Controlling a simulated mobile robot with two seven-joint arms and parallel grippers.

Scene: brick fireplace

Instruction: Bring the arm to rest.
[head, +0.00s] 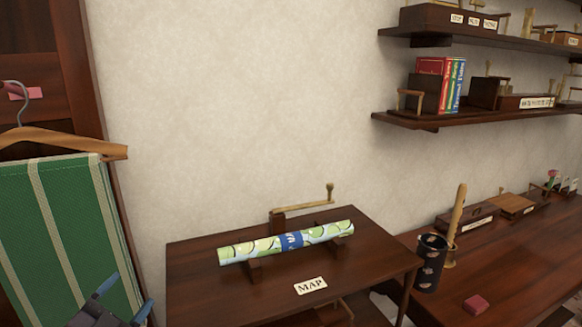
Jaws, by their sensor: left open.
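My left gripper (125,298) shows at the bottom left corner of the head view, partly cut off by the lower edge. Its two fingers are apart and nothing is between them. It is in front of the lower part of a green striped cloth (62,225). My right gripper is not in view.
A rolled map (325,232) rests on a holder on a small wooden table (205,296) with a "MAP" label (311,286). Shelves (480,117) hang above. The cloth hangs from a wooden hanger (70,140).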

